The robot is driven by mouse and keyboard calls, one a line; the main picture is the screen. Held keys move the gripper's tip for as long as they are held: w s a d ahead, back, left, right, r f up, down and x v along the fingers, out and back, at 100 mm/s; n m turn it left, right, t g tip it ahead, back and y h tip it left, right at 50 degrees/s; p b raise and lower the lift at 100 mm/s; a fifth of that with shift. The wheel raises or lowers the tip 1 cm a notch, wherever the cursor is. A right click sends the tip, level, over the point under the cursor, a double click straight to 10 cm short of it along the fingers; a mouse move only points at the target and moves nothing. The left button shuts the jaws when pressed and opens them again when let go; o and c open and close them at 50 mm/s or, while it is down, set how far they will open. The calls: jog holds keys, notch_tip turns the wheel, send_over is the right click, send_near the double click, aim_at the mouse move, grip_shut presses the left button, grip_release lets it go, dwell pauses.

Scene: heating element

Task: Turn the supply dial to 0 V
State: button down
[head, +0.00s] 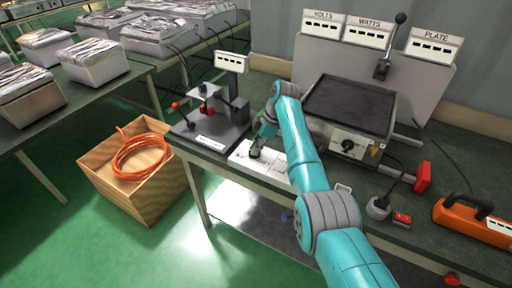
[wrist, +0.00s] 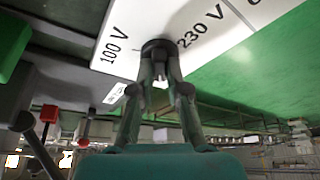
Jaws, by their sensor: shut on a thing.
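The supply dial is a small dark knob (wrist: 158,44) on a white label plate (wrist: 115,22), seen in the wrist view. The printing "100 V" is left of the knob and "230 V" right of it. Another label is cut off at the right edge. My gripper (wrist: 160,75) is shut on the knob, with a fingertip on each side. In the head view the white plate (head: 278,168) lies at the table's front edge, and my gripper (head: 258,143) reaches down to the knob. The fingers hide much of the knob, so I cannot tell where its pointer stands.
A grey stand with a small display (head: 231,62) is left of the plate. A hot-plate unit (head: 350,105) with VOLTS, WATTS and PLATE displays and a lever (head: 383,68) is behind. An orange clamp meter (head: 475,222) lies right. A wooden crate (head: 135,185) with orange cable stands on the floor.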

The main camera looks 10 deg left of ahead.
jog(key=c, duration=1.2)
grip_release()
jog(key=shift+o, duration=0.2)
jog(key=v, duration=1.2)
